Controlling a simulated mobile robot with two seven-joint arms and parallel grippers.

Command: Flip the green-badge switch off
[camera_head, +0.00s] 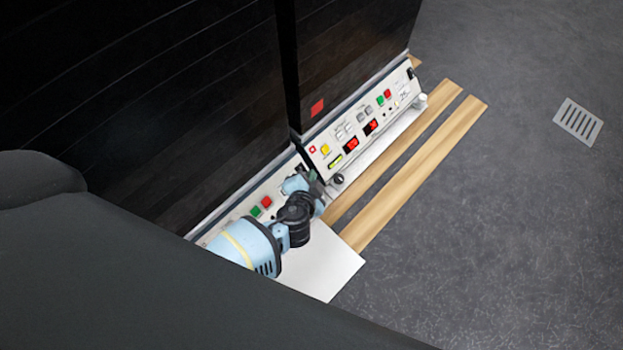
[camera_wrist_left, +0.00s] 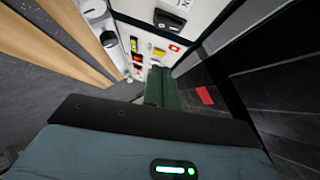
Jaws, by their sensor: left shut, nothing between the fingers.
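My left gripper (camera_head: 316,181) is low in front of the white control panels, at the gap between the far panel (camera_head: 372,114) and the near one. Its dark green fingers (camera_wrist_left: 160,86) are shut and empty, pointing at the panel in the wrist view. A black rocker switch (camera_head: 410,73) sits at the far end of the far panel. A dark switch-like part (camera_head: 302,168) shows on the near panel just beside the gripper, partly hidden. In the wrist view a black switch (camera_wrist_left: 168,19) is beyond the fingertips. I cannot make out a green badge. My right gripper is not in view.
Tall dark cabinets stand behind the panels, one with a red square (camera_head: 317,107). A black knob (camera_head: 338,178) projects beside the gripper. The panel carries red displays (camera_head: 351,145) and coloured buttons. Wooden strips (camera_head: 415,170) lie along the front. The grey floor at right is clear around a drain grate (camera_head: 578,120).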

